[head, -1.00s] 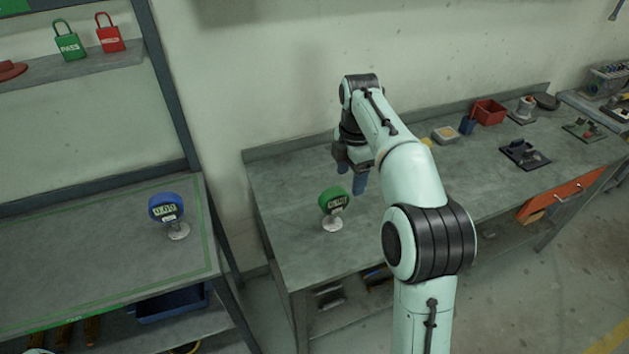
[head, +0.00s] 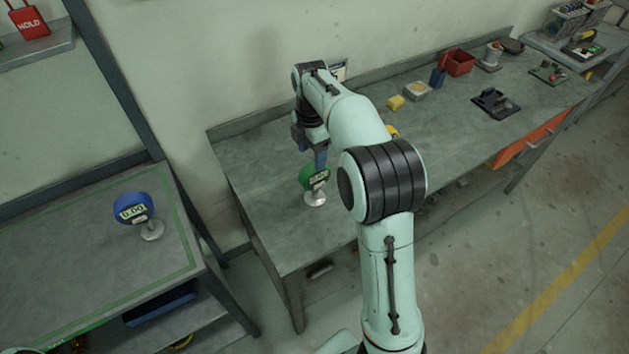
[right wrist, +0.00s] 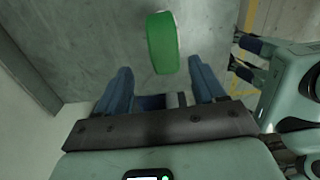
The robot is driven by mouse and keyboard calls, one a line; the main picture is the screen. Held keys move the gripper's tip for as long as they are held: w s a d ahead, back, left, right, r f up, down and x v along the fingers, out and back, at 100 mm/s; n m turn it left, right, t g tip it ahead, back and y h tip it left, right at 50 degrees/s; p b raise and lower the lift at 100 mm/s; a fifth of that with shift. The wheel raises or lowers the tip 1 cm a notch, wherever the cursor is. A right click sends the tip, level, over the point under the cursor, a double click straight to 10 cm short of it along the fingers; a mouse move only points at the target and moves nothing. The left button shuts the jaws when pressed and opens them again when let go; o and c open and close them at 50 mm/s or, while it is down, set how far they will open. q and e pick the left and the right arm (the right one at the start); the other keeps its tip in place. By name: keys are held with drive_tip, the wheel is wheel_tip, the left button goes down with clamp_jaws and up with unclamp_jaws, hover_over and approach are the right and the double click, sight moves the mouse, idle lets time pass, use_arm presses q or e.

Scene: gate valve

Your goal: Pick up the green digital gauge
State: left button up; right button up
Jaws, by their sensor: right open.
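The green digital gauge (head: 314,176) stands upright on a silver round foot near the left end of the grey workbench (head: 262,224). My right gripper (head: 315,158) is just behind and above it, fingers pointing down. In the right wrist view the two blue fingers (right wrist: 162,84) are spread apart with nothing between them. The green gauge (right wrist: 162,45) shows there just beyond the fingertips, roughly centred between them. I cannot tell from the head view whether a finger touches it. My left gripper is not in view.
A blue digital gauge (head: 134,209) stands on a separate table (head: 60,270) at the left, across a gap. Bench surface around the green gauge is clear.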

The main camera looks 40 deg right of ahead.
sight(315, 183)
drive_tip(key=f, duration=0.2)
drive_tip(key=s+f, duration=0.1)
drive_tip(key=shift+d+f, duration=0.2)
drive_tip(key=shift+f, duration=0.2)
drive_tip(key=shift+w+f, duration=0.15)
drive_tip(key=shift+f, duration=0.45)
clamp_jaws()
